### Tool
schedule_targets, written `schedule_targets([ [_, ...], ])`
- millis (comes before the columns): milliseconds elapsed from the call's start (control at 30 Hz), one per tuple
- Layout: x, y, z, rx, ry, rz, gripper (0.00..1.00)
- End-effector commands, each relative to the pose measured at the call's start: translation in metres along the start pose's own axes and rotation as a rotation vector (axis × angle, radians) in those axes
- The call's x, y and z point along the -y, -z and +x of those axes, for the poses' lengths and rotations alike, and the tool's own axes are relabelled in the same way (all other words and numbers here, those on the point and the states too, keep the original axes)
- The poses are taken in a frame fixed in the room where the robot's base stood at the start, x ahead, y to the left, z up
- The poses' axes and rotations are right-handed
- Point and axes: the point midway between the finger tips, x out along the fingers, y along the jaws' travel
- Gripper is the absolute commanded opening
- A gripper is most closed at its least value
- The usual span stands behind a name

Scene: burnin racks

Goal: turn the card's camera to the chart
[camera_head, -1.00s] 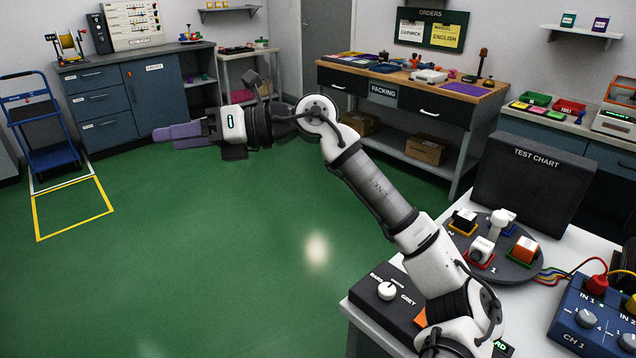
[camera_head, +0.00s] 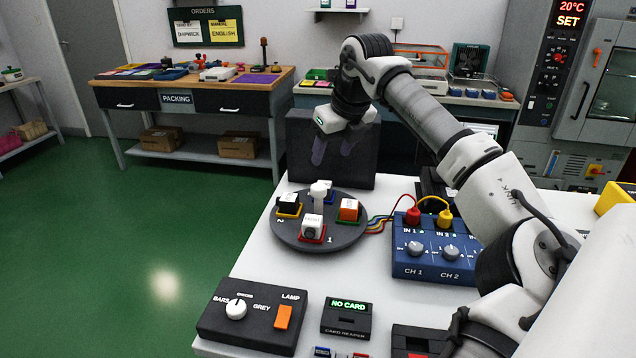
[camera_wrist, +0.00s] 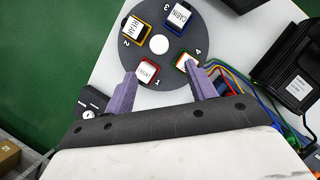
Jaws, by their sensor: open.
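A dark round turntable (camera_head: 345,241) stands on the white table with a white centre knob (camera_head: 318,196). Several small cameras sit around it: FRONT (camera_head: 312,226) on red by number 1, REAR (camera_head: 289,202) on yellow by number 2, CABIN (camera_wrist: 180,16) on blue by number 3, and an orange one (camera_head: 349,210) on green. The dark test chart panel (camera_head: 335,178) stands behind it, its face turned from view. The card reader (camera_head: 346,320) reads NO CARD. My gripper (camera_head: 333,154) is open and empty, pointing down above the turntable; the wrist view shows its fingers (camera_wrist: 160,72) apart over the near side.
A BARS/GREY and LAMP control box (camera_head: 254,312) is at front left. A blue channel box (camera_head: 436,262) with red and yellow plugs is right of the turntable, cables between them. Several cards (camera_head: 340,352) lie at the front edge. Green floor is open at left.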

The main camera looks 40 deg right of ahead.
Motion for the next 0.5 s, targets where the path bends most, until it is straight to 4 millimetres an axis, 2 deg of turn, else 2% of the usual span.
schedule_targets([
  [300, -0.002, -0.001, 0.068, 0.001, -0.006, -0.002, 0.56],
  [500, -0.002, -0.002, 0.099, 0.002, -0.005, -0.002, 0.56],
])
